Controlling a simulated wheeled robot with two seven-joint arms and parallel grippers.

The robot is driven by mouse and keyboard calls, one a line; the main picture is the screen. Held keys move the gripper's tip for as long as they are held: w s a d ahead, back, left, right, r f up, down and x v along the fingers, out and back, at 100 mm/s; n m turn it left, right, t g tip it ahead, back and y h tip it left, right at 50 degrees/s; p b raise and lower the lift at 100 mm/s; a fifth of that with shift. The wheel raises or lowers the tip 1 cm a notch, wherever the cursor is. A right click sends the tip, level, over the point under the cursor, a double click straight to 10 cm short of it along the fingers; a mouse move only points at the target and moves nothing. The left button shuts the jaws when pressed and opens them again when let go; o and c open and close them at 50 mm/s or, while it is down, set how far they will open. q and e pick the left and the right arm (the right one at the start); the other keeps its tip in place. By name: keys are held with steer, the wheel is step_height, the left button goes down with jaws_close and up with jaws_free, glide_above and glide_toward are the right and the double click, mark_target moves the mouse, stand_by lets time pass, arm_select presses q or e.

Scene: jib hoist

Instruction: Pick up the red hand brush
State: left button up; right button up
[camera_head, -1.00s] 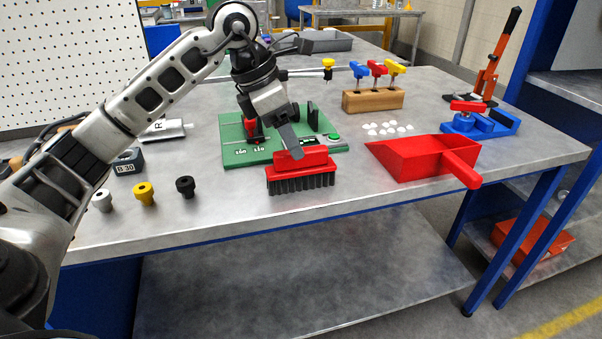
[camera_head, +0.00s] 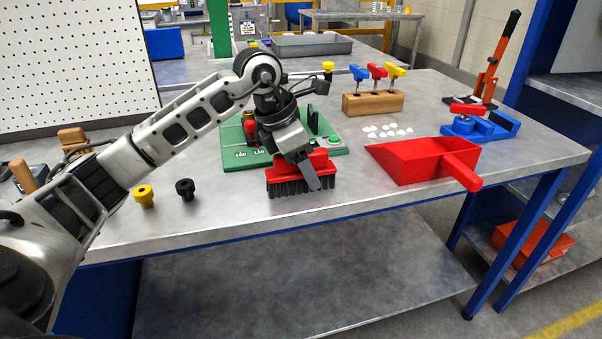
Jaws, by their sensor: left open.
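The red hand brush (camera_head: 283,177) with dark bristles stands bristles down near the front edge of the metal table, in front of the green board. My left gripper (camera_head: 309,172) comes down over the brush from above and behind. It is open, and one finger shows in front of the brush's right half, reaching down to the bristles. The other finger is hidden behind the gripper body or the brush. I cannot tell whether the fingers touch the brush. My right gripper is not in view.
A red dustpan (camera_head: 412,161) lies to the right, with white scraps (camera_head: 388,131) behind it. The green board (camera_head: 240,160) is right behind the brush. Yellow (camera_head: 144,196) and black (camera_head: 185,189) knobs stand to the left. A wooden block (camera_head: 372,103) with coloured handles stands farther back.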

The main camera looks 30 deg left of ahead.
arm_select(q)
steer(key=shift+f, duration=0.2)
steer(key=shift+c, duration=0.4)
steer(key=c, duration=1)
steer(key=shift+r, duration=0.1)
steer(key=shift+r, duration=0.65)
steer(key=s+r, duration=0.8)
steer(key=s, duration=0.1)
steer(key=s+d+r, duration=0.1)
steer(key=s+r, duration=0.3)
steer(key=s, duration=0.1)
